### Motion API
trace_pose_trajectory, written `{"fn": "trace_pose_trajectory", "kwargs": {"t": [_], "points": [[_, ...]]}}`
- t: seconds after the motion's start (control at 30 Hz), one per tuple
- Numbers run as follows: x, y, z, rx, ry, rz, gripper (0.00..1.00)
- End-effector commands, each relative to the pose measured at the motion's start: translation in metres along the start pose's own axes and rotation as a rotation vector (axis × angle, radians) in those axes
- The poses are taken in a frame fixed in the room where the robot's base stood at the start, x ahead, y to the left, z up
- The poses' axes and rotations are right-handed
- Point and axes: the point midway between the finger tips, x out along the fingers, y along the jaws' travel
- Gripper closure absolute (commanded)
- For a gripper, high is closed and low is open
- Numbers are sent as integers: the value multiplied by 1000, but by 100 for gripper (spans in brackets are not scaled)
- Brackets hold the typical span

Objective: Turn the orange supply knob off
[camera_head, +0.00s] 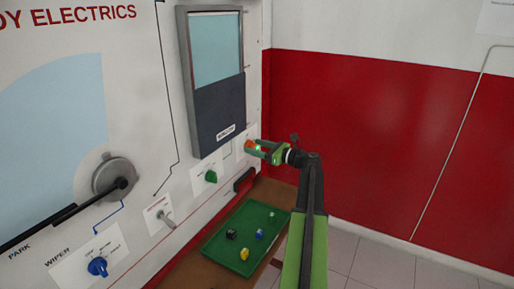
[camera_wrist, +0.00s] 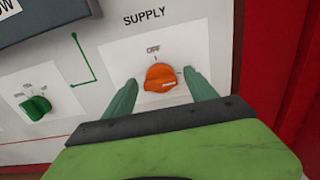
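The orange supply knob (camera_wrist: 160,77) is on a white plate on the panel, under the word SUPPLY, with OFF marked above it. In the wrist view its grip ridge lies roughly sideways, and I cannot tell clearly which mark it points to. My gripper (camera_wrist: 162,90) is open, with one green finger on each side of the knob and a gap showing on both sides. In the head view my gripper (camera_head: 254,147) is at the panel's right part, and the orange knob (camera_head: 249,146) shows between its fingers.
A green knob (camera_head: 211,177) is left of the supply knob. A blue knob (camera_head: 97,267) and a toggle lever (camera_head: 167,219) are further left. A green tray (camera_head: 216,252) with several small parts stands below on a brown bench. A red and white wall (camera_head: 370,130) is at right.

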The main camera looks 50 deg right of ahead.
Motion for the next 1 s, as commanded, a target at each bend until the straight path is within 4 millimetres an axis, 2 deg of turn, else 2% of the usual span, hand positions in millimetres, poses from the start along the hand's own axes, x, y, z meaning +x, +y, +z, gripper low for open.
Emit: {"fn": "trace_pose_trajectory", "kwargs": {"t": [0.07,0.43,0.47,0.77,1.0], "points": [[0,0,0,0,0,0,46],[0,0,0,0,0,0,94],[0,-7,0,0,0,1,94],[-2,-2,0,-52,-1,-5,94],[-2,-1,0,-208,0,-4,94]]}}
